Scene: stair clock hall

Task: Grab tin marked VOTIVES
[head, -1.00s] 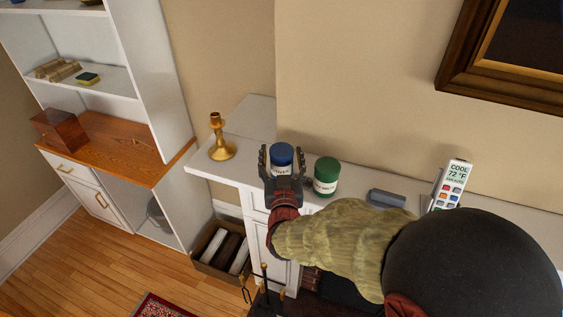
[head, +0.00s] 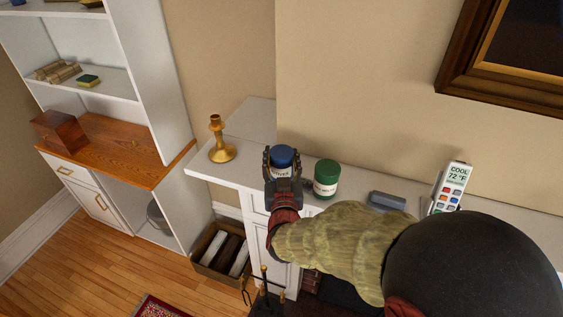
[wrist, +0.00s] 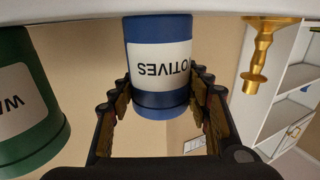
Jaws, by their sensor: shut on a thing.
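The blue tin (head: 283,155) stands upright on the white mantel shelf, and its label reads VOTIVES upside down in the wrist view (wrist: 157,100). My gripper (head: 282,166) is at the tin from the front, with one finger on each side. It is shut on the tin, which still stands on the shelf. In the wrist view the fingers (wrist: 158,98) flank the tin's label. In the head view the gripper hides the tin's lower part.
A green tin (head: 326,181) stands close to the right on the mantel shelf (head: 227,173). A brass candlestick (head: 219,146) stands to the left. The wall is behind.

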